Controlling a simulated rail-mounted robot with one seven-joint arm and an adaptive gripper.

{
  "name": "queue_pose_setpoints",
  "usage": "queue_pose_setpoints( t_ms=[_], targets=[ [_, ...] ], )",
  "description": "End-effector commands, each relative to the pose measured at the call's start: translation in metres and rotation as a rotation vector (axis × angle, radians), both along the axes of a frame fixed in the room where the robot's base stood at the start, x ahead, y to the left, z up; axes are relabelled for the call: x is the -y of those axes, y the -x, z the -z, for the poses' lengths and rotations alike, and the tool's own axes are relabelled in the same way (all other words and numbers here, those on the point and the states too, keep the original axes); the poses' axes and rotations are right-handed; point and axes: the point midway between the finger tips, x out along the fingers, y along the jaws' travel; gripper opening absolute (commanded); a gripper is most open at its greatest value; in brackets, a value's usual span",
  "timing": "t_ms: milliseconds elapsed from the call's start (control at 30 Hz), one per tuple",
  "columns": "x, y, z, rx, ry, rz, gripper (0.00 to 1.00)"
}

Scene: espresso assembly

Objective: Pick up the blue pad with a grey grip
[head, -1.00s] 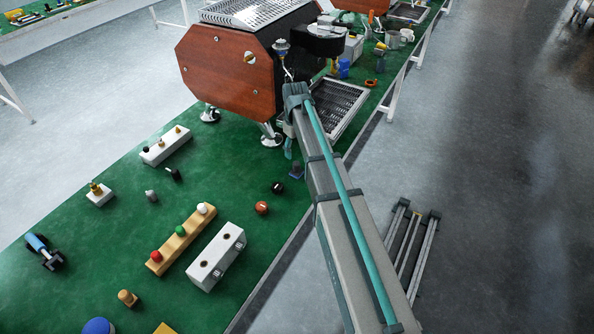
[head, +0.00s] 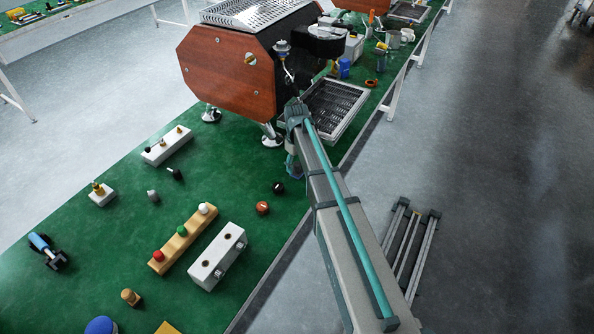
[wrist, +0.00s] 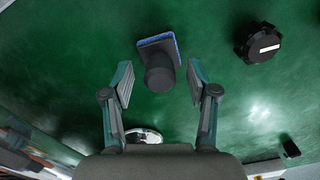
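The blue pad with a grey grip shows in the wrist view; its flat blue pad (wrist: 158,40) lies on the green table and its dark grey round grip (wrist: 159,76) points toward my gripper. My gripper (wrist: 160,84) is open, one finger on each side of the grip, with a gap on both sides. In the head view my gripper (head: 292,164) is low over the table beside the espresso machine's front foot, and my arm and gripper largely hide the pad.
A black knob (wrist: 259,43) lies right of the pad in the wrist view. The espresso machine (head: 228,72) and drip tray (head: 337,108) stand close by. A reddish-brown knob (head: 262,207), wooden block (head: 184,238) and white block (head: 217,256) are nearer the front.

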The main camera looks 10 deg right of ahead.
Motion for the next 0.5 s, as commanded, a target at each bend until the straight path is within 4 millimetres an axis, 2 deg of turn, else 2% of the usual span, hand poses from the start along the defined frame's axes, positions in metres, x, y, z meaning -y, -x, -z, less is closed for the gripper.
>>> queue_pose_setpoints(
  t_ms=[33,333,500],
  targets=[
    [0.0,0.0,-0.0001,0.0,0.0,0.0,0.49],
    [0.0,0.0,-0.0003,0.0,0.0,0.0,0.0],
    [0.0,-0.0001,-0.0004,0.0,0.0,0.0,0.0]
  ],
)
